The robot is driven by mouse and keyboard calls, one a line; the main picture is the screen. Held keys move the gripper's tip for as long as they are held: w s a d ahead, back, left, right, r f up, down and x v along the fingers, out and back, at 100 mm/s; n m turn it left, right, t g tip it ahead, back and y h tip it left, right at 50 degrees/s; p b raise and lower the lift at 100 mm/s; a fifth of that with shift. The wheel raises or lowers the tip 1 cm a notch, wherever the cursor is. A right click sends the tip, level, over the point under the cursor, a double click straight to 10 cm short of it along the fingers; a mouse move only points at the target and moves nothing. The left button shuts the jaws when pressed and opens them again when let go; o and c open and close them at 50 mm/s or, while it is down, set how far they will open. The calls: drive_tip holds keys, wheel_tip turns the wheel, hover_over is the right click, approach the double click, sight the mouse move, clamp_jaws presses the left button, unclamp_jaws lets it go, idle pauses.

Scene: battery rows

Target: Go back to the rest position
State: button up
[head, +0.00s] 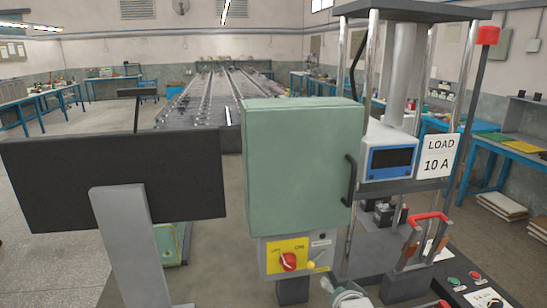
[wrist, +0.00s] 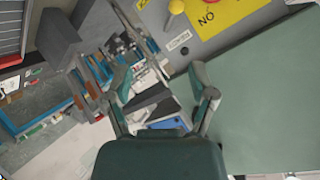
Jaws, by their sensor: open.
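My gripper (wrist: 160,72) shows in the wrist view with its two fingers spread apart and nothing between them. Part of my arm shows at the bottom edge of the head view, below the green cabinet box (head: 300,155); the fingertips cannot be made out there. The green box fills the right side of the wrist view, beside the right finger. The yellow switch panel (head: 287,256) with a red knob (head: 289,262) and a yellow lever (head: 317,266) sits under the box. In the wrist view the yellow panel (wrist: 222,14) is at the top, beyond the fingers.
A load tester (head: 390,160) with a "LOAD 10 A" sign (head: 438,156) stands right of the box, between metal posts. A red-handled clamp (head: 428,218) and push buttons (head: 464,282) are at lower right. A dark monitor (head: 110,180) stands left. Battery rows (head: 225,90) lie behind.

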drive_tip(key=s+r+n+g, duration=0.3)
drive_tip(key=s, duration=0.7)
drive_tip(key=s+d+r+n+g, duration=0.1)
drive_tip(key=s+r+n+g, duration=0.2)
drive_tip(key=s, duration=0.8)
drive_tip(key=shift+d+r+n+g+h, duration=0.2)
drive_tip(key=shift+r+n+g+h, duration=0.15)
drive_tip(key=shift+r, duration=0.4)
drive_tip(key=shift+w, duration=0.1)
drive_tip(key=shift+c, duration=0.3)
